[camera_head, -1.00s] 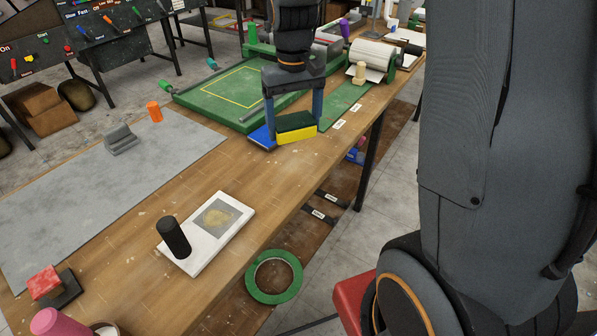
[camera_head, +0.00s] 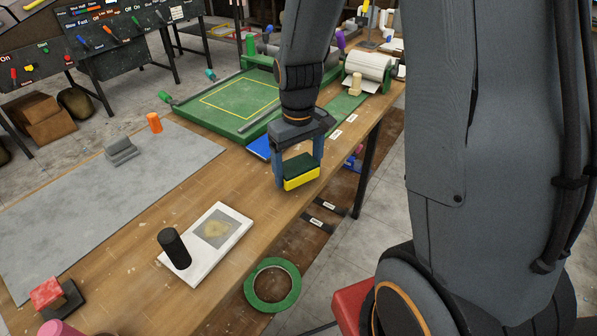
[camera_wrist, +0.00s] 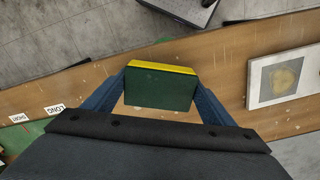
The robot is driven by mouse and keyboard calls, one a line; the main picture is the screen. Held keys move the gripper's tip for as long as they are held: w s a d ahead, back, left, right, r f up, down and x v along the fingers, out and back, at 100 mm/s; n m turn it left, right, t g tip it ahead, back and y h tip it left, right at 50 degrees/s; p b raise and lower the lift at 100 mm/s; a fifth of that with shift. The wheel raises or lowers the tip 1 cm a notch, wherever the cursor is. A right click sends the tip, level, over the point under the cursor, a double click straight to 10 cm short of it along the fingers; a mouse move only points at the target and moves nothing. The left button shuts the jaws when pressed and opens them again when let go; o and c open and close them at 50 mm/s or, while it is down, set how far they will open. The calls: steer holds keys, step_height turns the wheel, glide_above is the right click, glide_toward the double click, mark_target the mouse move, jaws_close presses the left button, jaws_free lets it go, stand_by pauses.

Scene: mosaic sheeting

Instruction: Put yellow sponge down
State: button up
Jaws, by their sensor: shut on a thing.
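The yellow sponge (camera_head: 301,181) has a dark green upper layer and is held between the two blue fingers of my gripper (camera_head: 299,170). In the head view it is over the wooden table (camera_head: 190,200), near the table's right edge; whether it touches the wood I cannot tell. In the wrist view the sponge (camera_wrist: 160,88) shows its dark green face with a yellow strip along the far side. The fingers of my gripper (camera_wrist: 160,92) press on its left and right ends.
A white board with a picture (camera_head: 222,232) bears a black cylinder (camera_head: 174,248), nearer the camera. A blue item (camera_head: 259,146) and a green press bed (camera_head: 225,103) are behind. A green tape ring (camera_head: 272,284) shows below the table edge. Bare wood lies between sponge and board.

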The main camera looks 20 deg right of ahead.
mark_target(299, 166)
steer(key=shift+f, duration=1)
steer(key=shift+f, duration=0.15)
steer(key=o, duration=1)
step_height(299, 166, up, 12)
steer(key=shift+f+b, duration=0.1)
steer(key=shift+b, duration=1.05)
steer(key=shift+s, duration=0.15)
steer(key=s+f+m+t, duration=0.1)
steer(key=s+f+m, duration=0.1)
steer(key=s+f, duration=0.4)
steer(key=s, duration=0.2)
steer(key=shift+s+m, duration=0.3)
steer(key=shift+s, duration=0.05)
steer(key=shift+a+f, duration=0.1)
